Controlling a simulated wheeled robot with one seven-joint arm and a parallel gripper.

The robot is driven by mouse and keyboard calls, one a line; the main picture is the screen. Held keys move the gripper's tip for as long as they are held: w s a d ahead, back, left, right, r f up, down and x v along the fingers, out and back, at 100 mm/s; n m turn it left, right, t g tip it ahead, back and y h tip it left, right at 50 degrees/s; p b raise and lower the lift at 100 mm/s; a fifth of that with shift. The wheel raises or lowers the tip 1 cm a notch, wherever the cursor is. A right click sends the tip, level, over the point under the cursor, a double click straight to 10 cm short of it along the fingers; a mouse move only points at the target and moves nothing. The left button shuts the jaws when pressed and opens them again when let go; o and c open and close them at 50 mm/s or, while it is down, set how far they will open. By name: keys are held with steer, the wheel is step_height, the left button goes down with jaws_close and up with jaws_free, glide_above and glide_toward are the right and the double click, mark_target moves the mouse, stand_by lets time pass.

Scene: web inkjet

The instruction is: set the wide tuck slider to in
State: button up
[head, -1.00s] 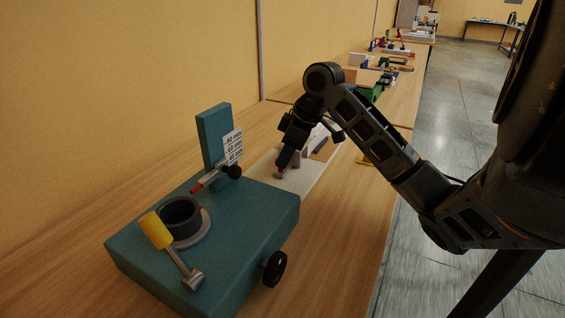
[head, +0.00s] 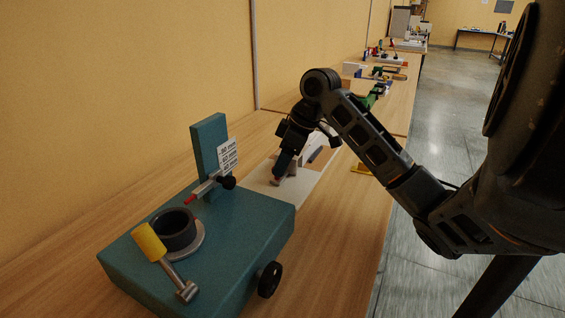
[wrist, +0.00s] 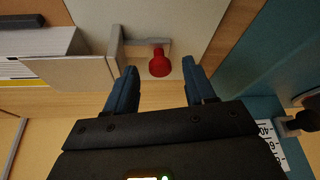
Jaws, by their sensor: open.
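A red round knob (wrist: 159,64) stands on a pale grey bracket (wrist: 118,42) in the wrist view. It looks like the slider's handle, but no label can be read. My gripper (wrist: 160,66) is open, with its two blue fingers on either side of the knob in the picture and a gap on both sides. I cannot tell whether the fingertips reach down to its height. In the head view my gripper (head: 280,168) points down over a white board (head: 266,192) on the bench, and hides the knob there.
A teal machine (head: 215,235) with a black ring (head: 174,229), a yellow-handled lever (head: 150,242) and an upright post stands in front of the board. A white stack (wrist: 45,48) lies left of the bracket in the wrist view. More devices line the bench behind.

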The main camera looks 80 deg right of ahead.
steer(key=v, duration=0.7)
stand_by(0.5)
